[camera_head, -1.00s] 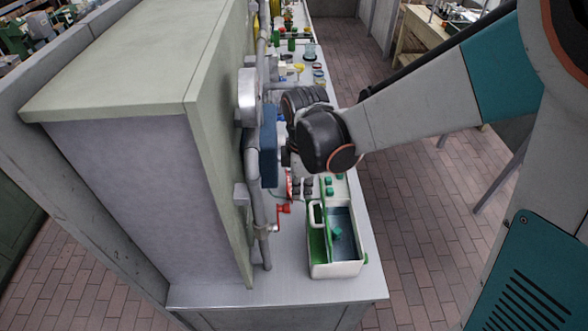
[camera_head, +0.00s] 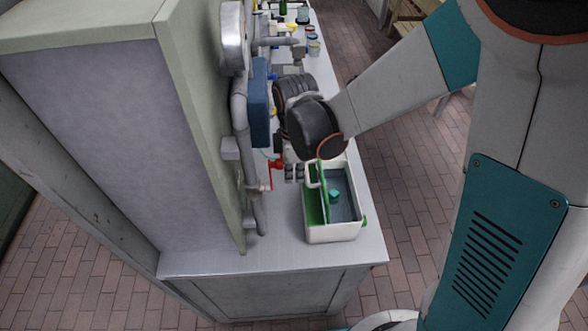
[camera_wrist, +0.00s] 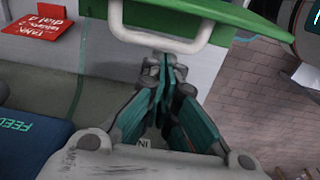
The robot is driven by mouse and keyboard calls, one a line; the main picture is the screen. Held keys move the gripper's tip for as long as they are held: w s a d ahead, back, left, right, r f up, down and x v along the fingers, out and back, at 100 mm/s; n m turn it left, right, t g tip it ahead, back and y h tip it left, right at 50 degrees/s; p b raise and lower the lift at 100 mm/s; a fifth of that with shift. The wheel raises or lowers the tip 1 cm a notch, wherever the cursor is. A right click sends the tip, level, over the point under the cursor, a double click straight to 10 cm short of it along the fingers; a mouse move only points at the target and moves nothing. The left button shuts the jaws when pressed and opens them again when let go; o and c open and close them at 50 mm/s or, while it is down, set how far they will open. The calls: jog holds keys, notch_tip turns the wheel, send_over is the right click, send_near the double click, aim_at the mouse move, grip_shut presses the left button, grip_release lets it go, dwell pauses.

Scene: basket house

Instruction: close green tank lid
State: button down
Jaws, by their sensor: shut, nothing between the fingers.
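In the head view my wrist hides part of the gripper.
A red tag (camera_wrist: 45,36) and a dark blue FEED box (camera_wrist: 28,145) are close on the left in the wrist view. A red valve handle (camera_head: 275,168) and grey pipes (camera_head: 240,110) stand left of the tank. The counter front (camera_head: 290,258) is bare.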

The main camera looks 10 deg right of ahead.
dwell(0.4)
jog(key=shift+d+r+y, duration=0.3)
jog(key=shift+d, duration=0.05)
jog(key=shift+d+r, duration=0.1)
jog(key=shift+d, duration=0.05)
